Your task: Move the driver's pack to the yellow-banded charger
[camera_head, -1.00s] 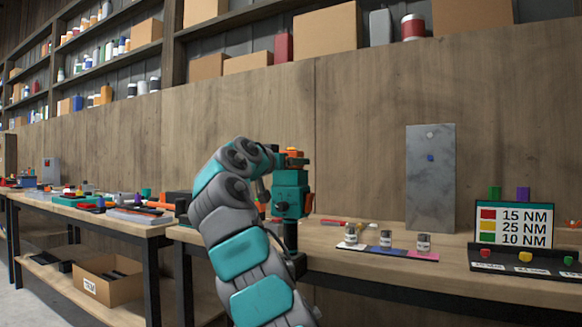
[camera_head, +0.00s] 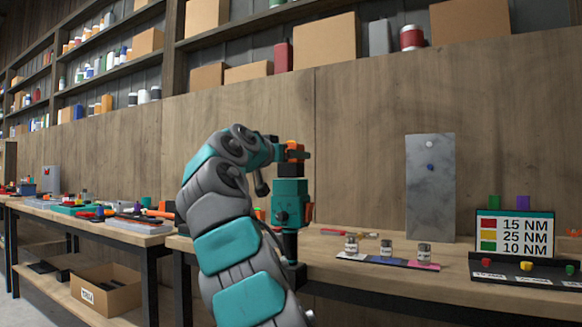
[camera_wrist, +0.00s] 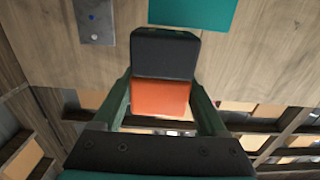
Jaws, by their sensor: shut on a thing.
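A teal driver (camera_head: 290,200) stands upright, nose down, in a dark holder (camera_head: 296,272) at the bench's near edge in the head view. My gripper (camera_head: 295,153) is at the driver's top end. In the wrist view, its two green fingers are shut on the pack (camera_wrist: 163,55), a block with a dark part and an orange part. A teal surface (camera_wrist: 205,12), seemingly the driver, lies beyond the pack's dark end. I cannot tell whether pack and driver touch. I cannot make out a yellow-banded charger in either view.
A board (camera_head: 514,238) lists red 15, yellow 25 and green 10 NM. Three small jars (camera_head: 385,249) stand on a coloured strip. A grey metal panel (camera_head: 430,190) stands behind. The left bench (camera_head: 100,222) is crowded. An open box (camera_head: 105,290) sits on its lower shelf.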

